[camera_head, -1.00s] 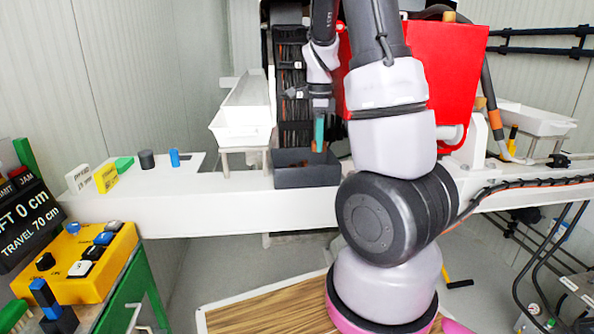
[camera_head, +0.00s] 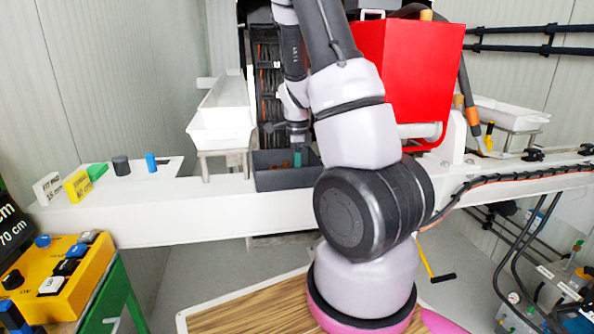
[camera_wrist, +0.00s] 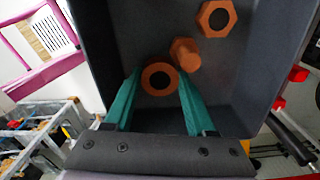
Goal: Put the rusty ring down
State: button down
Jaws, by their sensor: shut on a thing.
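The rusty ring (camera_wrist: 159,78) shows in the wrist view as an orange-brown disc with a dark hole. It sits between the teal fingertips of my gripper (camera_wrist: 160,77), which is shut on it. In the head view my gripper (camera_head: 297,158) reaches down inside the dark grey bin (camera_head: 285,179), and the ring is hidden there. The bin also shows in the wrist view (camera_wrist: 122,35). I cannot tell whether the ring touches the bin floor.
A rusty hex nut (camera_wrist: 215,18) and a rusty bolt-like part (camera_wrist: 184,52) lie in the bin, the latter close beside the ring. A white tray (camera_head: 220,133) stands left of the bin. A red box (camera_head: 410,85) stands to the right. The bin walls surround my fingers.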

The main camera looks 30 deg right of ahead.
jog(key=c, duration=0.5)
grip_release()
jog(key=shift+f, duration=0.1)
notch_tip(320, 180, up, 12)
jog(key=s+a+r+n+t, duration=0.2)
jog(key=s+a+r+n, duration=0.3)
jog(key=s+n, duration=0.1)
jog(key=s+a+r+n+t+y, duration=0.1)
jog(key=s+a+r+n+t, duration=0.1)
jog(key=s+a+r+n, duration=0.2)
jog(key=s+a+r+n+t+y, duration=0.1)
jog(key=s+a+r+n+t, duration=0.2)
jog(key=s+a+r+n, duration=0.2)
jog(key=shift+s+a+r+n, duration=0.15)
jog(key=shift+s+r+n, duration=0.45)
jog(key=shift+s+n, duration=0.3)
jog(key=shift+s+a+r+n, duration=0.15)
jog(key=shift+s+r+n, duration=0.55)
jog(key=shift+n, duration=0.3)
jog(key=shift+f, duration=0.1)
